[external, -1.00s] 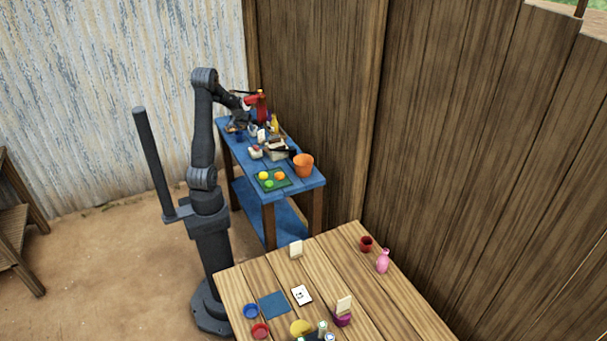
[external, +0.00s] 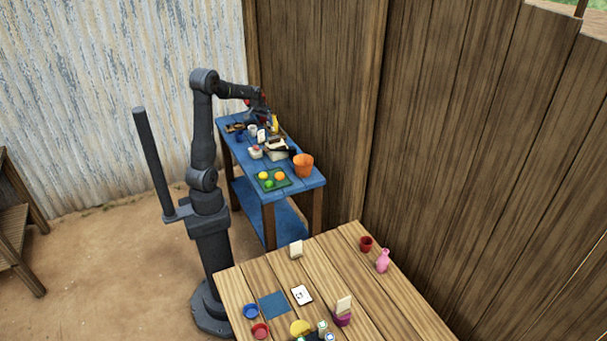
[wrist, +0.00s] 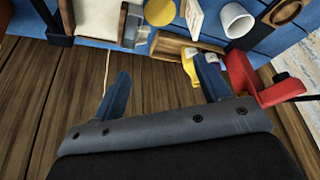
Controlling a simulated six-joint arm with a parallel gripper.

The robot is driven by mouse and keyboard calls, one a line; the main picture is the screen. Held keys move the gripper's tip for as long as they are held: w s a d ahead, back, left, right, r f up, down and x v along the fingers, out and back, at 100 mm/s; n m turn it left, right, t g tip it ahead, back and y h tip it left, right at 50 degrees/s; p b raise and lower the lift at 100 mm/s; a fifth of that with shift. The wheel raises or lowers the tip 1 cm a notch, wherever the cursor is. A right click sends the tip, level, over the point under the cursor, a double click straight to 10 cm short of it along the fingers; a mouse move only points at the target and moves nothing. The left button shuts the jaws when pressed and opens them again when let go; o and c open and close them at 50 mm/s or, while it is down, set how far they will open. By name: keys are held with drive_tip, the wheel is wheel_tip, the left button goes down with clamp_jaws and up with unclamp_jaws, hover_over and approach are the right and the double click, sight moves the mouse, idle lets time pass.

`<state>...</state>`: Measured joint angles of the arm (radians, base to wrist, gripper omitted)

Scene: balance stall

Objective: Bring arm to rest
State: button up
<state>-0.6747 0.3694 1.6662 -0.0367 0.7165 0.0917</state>
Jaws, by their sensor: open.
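My gripper (wrist: 163,82) is open, with its two bluish fingers wide apart in the wrist view. Nothing is held between them. The brown plank wall and the edge of the blue table (wrist: 70,16) show behind. In the external view my gripper (external: 261,113) is small and dark above the far end of the blue table (external: 307,184), near the wall. A red object (wrist: 262,88) is close to the right finger; I cannot tell what it is. A yellow and white item (wrist: 190,66) shows beside that finger.
The blue table also holds an orange bucket (external: 303,165), a green tray (external: 284,184) with several fruits, and a white cup (wrist: 236,20). A wooden table (external: 375,290) with small items stands in front. The plank wall is close to my gripper.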

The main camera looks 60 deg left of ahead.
drive_tip(key=w+d+m, duration=0.2)
drive_tip(key=w+d, duration=0.2)
drive_tip(key=d, duration=0.3)
drive_tip(key=w+d+m+h, duration=0.1)
drive_tip(key=w+d+m, duration=0.1)
drive_tip(key=w+d, duration=0.2)
drive_tip(key=w+d+m+h, duration=0.1)
drive_tip(key=w+d, duration=0.3)
drive_tip(key=d, duration=0.6)
drive_tip(key=shift+m+t, duration=0.4)
drive_tip(key=shift+m, duration=0.1)
